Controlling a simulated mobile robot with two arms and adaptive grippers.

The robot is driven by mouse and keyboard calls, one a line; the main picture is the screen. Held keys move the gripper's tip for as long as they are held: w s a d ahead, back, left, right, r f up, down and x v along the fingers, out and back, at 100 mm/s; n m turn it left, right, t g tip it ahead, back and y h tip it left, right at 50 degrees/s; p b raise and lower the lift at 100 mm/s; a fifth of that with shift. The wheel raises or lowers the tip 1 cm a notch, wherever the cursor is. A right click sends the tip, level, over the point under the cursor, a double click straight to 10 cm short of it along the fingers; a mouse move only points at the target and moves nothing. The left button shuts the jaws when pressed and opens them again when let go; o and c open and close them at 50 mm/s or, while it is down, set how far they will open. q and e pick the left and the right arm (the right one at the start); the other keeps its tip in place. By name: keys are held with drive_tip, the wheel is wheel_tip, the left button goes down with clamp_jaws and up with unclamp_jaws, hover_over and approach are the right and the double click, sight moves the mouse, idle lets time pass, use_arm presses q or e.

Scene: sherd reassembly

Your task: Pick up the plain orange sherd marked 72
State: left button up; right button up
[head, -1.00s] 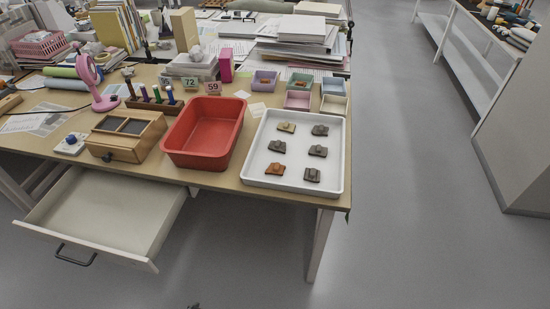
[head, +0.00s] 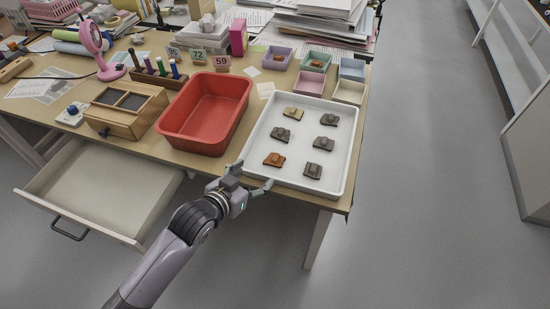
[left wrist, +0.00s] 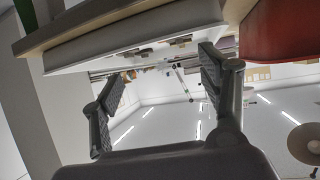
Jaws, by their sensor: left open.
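An orange sherd (head: 274,159) with a raised knob lies at the front left of the white tray (head: 350,150). No number can be read on it. Several other sherds, one tan (head: 293,114) and the rest dark grey-brown, lie in the same tray, apart from each other. My left gripper (head: 253,177) is open and empty at the tray's front left corner, just short of the orange sherd. In the left wrist view my left gripper (left wrist: 160,84) shows spread fingers, with the tray and small sherds beyond, seen edge-on. My right gripper is out of view.
A red bin (head: 164,128) stands left of the tray, beside a wooden box (head: 110,122). Number cards, including 72 (head: 198,55), and small coloured boxes (head: 312,82) stand behind. A drawer (head: 40,207) is pulled out at front left. Free floor lies right.

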sight(274, 159)
use_arm(q)
drive_tip(key=x, duration=1.2)
drive_tip(key=shift+w, duration=0.25)
drive_tip(key=shift+f, duration=0.1)
